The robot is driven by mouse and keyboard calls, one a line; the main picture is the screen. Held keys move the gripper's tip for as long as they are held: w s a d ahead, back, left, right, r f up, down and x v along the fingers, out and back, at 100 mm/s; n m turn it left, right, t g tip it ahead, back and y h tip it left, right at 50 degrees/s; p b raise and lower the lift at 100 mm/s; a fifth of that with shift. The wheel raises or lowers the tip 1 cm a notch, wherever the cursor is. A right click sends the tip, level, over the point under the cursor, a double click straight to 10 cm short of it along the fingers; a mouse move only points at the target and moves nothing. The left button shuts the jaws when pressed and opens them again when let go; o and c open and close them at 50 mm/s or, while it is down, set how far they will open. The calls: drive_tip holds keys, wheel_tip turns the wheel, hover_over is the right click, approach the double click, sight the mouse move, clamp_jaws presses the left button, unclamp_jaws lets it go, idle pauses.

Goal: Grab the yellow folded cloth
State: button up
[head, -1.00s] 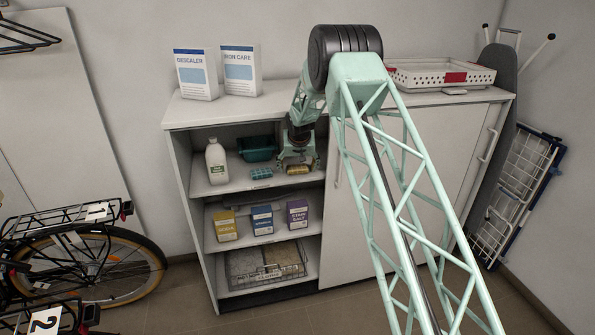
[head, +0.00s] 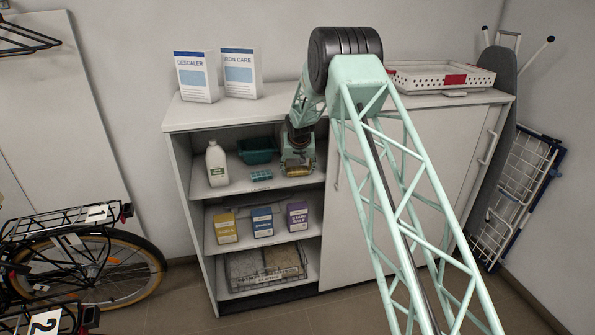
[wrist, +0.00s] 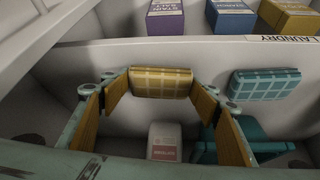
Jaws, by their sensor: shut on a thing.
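The yellow folded cloth (head: 298,172) lies at the right end of the top inner shelf of the open cabinet, partly covered by my gripper (head: 297,163). In the wrist view the cloth (wrist: 160,86) sits between the fingertips of my gripper (wrist: 160,78), with a finger at each end. The gripper is shut on it. In the head view the cloth is at shelf level; I cannot tell whether it still touches the shelf.
A teal folded cloth (head: 261,175), a teal bin (head: 257,150) and a white bottle (head: 216,164) share the shelf. Several boxes (head: 262,221) stand on the shelf below. The cabinet's closed door panel (head: 350,230) is close on the right.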

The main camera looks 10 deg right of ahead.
drive_tip(key=shift+r, duration=0.25)
drive_tip(key=shift+s+a, duration=0.1)
drive_tip(key=shift+s, duration=0.75)
drive_tip(key=s+a+b, duration=0.2)
drive_tip(key=s+b, duration=0.3)
drive_tip(key=s, duration=1.1)
